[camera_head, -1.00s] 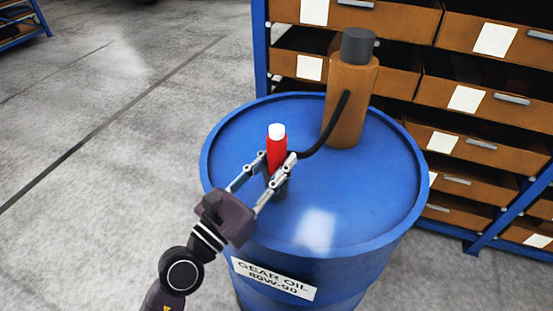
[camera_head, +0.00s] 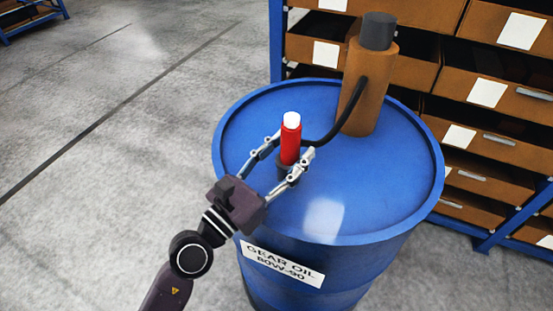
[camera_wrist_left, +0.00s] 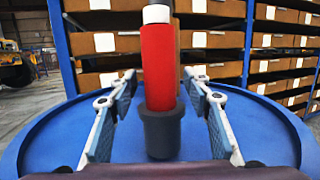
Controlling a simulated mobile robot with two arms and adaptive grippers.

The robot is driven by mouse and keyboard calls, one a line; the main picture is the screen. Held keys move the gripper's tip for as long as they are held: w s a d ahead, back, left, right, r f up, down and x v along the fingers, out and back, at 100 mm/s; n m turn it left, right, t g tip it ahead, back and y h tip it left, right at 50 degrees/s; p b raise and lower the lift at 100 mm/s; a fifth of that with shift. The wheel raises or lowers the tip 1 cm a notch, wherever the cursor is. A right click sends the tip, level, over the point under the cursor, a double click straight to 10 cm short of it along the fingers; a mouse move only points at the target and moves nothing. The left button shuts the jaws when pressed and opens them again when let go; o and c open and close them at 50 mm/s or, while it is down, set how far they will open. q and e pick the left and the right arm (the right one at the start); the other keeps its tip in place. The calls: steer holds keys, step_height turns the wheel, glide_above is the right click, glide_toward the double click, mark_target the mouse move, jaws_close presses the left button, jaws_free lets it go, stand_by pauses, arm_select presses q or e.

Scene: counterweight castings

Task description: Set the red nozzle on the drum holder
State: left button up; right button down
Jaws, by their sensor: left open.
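The red nozzle (camera_head: 290,142) with a white tip stands upright in the dark drum holder (camera_head: 286,170) on top of the blue drum (camera_head: 240,187). The red nozzle also shows in the left wrist view (camera_wrist_left: 158,68), with its lower end inside the dark holder cup (camera_wrist_left: 161,133). My left gripper (camera_head: 287,157) is open, with one finger on each side of the nozzle and holder. The wrist view shows gaps between both fingers and the nozzle. A black hose runs from near the nozzle to a brown cylinder. My right gripper is not in view.
The brown cylinder (camera_head: 368,90) with a grey cap stands at the back of the drum top. A blue rack with brown drawers (camera_head: 485,92) stands close behind. Grey floor (camera_head: 110,120) lies clear to the left.

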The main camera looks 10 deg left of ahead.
mark_target(285, 156)
arm_select(q)
steer(key=v, duration=0.7)
steer(key=shift+s+r, duration=0.1)
steer(key=shift+s, duration=0.05)
steer(key=shift+v, duration=2.25)
steer(key=shift+a, duration=0.1)
